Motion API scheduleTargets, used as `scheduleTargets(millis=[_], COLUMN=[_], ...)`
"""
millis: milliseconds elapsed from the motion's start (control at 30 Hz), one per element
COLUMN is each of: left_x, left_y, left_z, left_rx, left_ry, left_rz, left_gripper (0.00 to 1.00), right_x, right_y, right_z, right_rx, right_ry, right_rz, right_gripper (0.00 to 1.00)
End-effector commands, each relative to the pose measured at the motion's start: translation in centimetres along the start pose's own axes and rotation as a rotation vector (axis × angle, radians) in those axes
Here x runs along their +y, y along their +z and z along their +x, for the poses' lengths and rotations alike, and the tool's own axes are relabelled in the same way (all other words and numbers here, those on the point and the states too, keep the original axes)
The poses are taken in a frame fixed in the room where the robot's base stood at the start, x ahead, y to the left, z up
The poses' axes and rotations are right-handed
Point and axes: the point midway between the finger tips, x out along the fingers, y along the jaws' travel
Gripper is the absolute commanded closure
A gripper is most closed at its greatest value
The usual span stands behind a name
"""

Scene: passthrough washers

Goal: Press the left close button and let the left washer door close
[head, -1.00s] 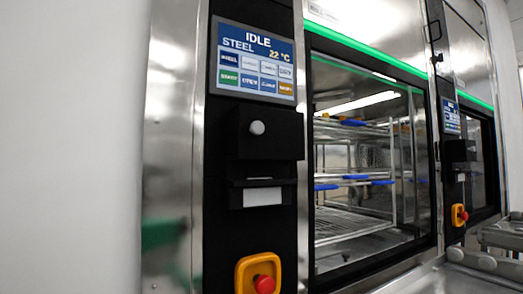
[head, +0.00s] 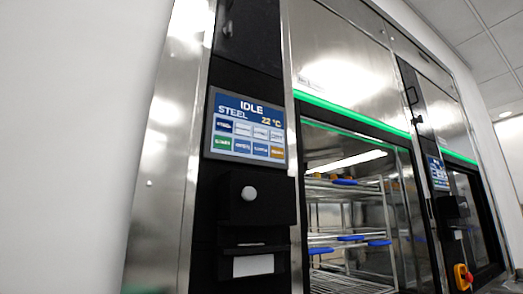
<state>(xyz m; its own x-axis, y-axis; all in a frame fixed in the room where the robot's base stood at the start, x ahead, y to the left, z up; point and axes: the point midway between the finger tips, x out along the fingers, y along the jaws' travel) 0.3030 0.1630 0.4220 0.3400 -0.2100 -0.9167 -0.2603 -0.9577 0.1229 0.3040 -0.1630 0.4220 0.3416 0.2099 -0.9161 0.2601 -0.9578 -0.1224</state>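The left washer's control panel (head: 247,127) is a screen reading "IDLE", "STEEL" and "22 °C", with two rows of small coloured buttons. Their labels are too small to read surely, so I cannot tell which one is the close button. The left washer's door opening (head: 350,205) is to the right of the panel, with wire racks (head: 345,240) visible inside. I cannot tell surely whether glass covers it. Neither of my grippers is in view.
A plain wall (head: 80,130) fills the left.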

Motion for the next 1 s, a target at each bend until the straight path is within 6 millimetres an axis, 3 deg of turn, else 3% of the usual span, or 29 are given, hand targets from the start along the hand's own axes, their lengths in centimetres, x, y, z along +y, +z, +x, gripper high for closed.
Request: scheduleTargets(millis=[33, 67, 1000], left_x=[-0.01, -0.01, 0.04], left_y=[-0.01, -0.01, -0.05], left_z=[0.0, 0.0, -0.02], left_rx=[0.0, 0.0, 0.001], left_ry=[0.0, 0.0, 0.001], left_rz=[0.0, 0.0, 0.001], left_gripper=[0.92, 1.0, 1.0], right_x=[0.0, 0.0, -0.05], right_y=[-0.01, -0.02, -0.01], right_z=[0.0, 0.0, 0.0], right_rx=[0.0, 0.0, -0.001], right_ry=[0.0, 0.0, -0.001], right_rz=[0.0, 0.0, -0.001], right_gripper=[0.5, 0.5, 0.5])
